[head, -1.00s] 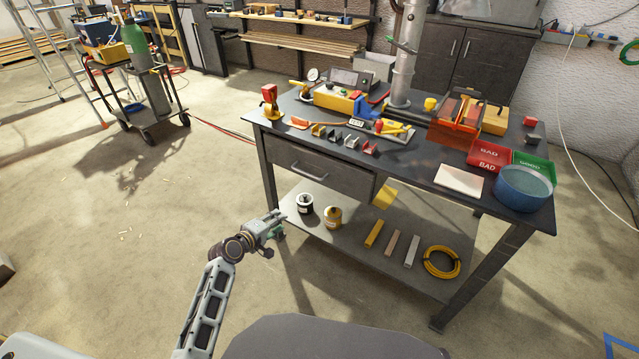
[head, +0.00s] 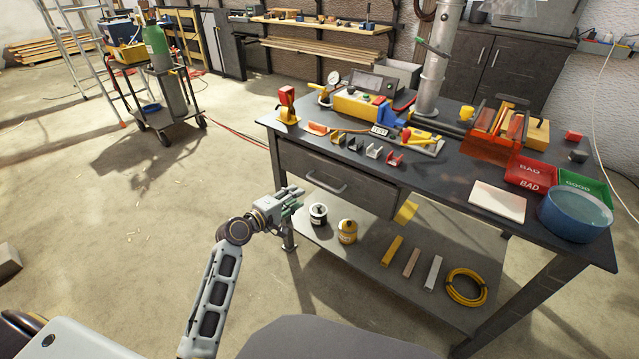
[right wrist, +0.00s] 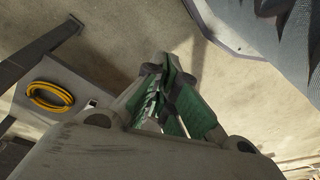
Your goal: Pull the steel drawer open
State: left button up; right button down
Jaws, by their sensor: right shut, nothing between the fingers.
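The steel drawer (head: 360,192) is a dark grey front under the left part of the workbench top. It looks closed, about flush with the bench frame. Its pale bar handle (head: 327,186) is on the front and uncovered. My left gripper (head: 297,198) is in front of the bench, to the left of and below the handle in the head view, and apart from it. Its fingers are too small to tell open from shut. My right gripper (right wrist: 165,80) shows in the right wrist view with green finger pads together and nothing between them.
The workbench top (head: 445,185) carries tools, bins and a blue bowl (head: 575,214). The lower shelf (head: 375,268) holds a black-and-white can (head: 318,214), a yellow can (head: 347,231), bars and a yellow cable coil (head: 466,287).

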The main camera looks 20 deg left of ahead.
aim_at(319, 183)
pick_arm(q)
jog(key=shift+w, duration=0.1)
